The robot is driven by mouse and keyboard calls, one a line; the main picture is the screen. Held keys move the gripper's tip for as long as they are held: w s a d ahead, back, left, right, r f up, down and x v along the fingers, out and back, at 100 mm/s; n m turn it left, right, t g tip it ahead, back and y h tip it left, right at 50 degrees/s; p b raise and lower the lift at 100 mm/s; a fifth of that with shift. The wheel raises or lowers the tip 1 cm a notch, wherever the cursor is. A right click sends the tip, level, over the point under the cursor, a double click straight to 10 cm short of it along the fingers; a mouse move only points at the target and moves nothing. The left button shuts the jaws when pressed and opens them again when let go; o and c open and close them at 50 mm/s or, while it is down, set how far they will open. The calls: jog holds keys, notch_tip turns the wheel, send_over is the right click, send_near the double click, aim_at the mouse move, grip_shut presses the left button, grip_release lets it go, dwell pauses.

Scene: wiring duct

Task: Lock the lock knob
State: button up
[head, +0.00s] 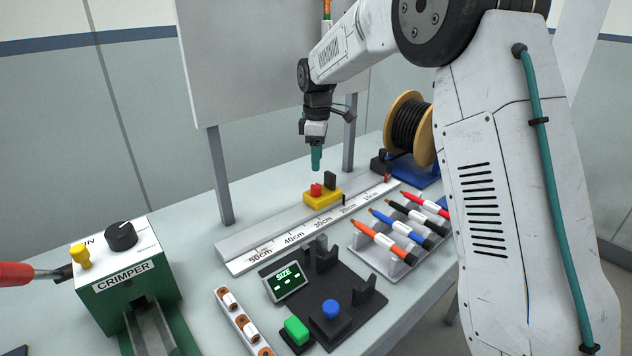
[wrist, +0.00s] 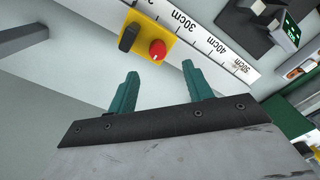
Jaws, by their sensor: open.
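A yellow block (head: 323,197) sits on the ruler rail, with a round red knob (head: 316,189) and a black upright piece (head: 330,179) on top. I take the red knob to be the lock knob; its lock state cannot be told. In the wrist view the red knob (wrist: 158,50) lies just beyond the fingertips, roughly between them, and the black piece (wrist: 129,37) is to its left. My gripper (head: 316,168), with teal fingers, hangs above the block, apart from it. In the wrist view its fingers (wrist: 160,72) are spread and empty.
The ruler rail (head: 262,241) runs across the table. A black fixture with a size display (head: 286,282), a pen rack (head: 374,247), a green crimper (head: 124,281) and a cable spool (head: 405,125) stand around it. A grey panel (head: 262,65) rises behind.

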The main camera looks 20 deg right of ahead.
aim_at(316, 185)
jog(key=shift+w+f, duration=0.3)
jog(key=shift+f, duration=0.1)
notch_tip(316, 185, down, 8)
jog(key=shift+r, duration=0.2)
jog(key=c, duration=1)
